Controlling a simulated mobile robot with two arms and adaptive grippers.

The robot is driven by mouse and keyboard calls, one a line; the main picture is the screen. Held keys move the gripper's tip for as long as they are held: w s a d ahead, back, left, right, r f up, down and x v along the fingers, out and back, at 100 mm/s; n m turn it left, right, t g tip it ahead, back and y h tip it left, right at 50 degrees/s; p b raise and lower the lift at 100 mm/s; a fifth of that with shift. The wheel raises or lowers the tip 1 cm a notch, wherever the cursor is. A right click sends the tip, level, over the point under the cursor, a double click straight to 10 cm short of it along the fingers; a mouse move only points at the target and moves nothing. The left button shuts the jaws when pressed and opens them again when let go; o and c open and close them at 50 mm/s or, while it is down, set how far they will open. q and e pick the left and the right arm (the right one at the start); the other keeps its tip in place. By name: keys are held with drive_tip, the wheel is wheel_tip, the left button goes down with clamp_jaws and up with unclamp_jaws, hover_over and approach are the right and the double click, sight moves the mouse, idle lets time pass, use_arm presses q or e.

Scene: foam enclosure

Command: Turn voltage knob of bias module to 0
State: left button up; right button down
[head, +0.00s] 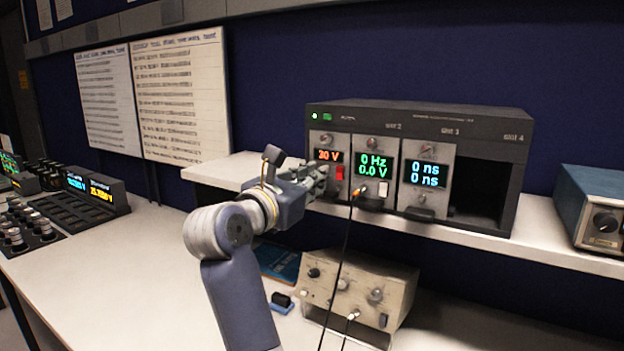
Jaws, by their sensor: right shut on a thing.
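The bias module (316,146) is the leftmost module in the dark rack. Its orange display (328,155) appears to read 30 V, and a red switch (340,173) sits below it. A small knob (326,138) shows above the display. My right gripper (318,178) is at the module's lower left front, its fingers shut around what I take to be the voltage knob. The fingers hide that knob, so its pointer cannot be seen. My left gripper is not in view.
The rack (420,116) stands on a white shelf (560,247), with two more lit modules and an empty slot. A black cable (345,250) hangs from the second module's front. A beige instrument (360,285) sits below the shelf. A blue box (590,205) is at right.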

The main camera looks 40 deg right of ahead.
drive_tip(key=n+p, duration=0.2)
drive_tip(key=n, duration=0.2)
idle(0.4)
drive_tip(key=c, duration=1.8)
unclamp_jaws()
drive_tip(key=shift+d, duration=0.1)
drive_tip(key=shift+c, duration=0.2)
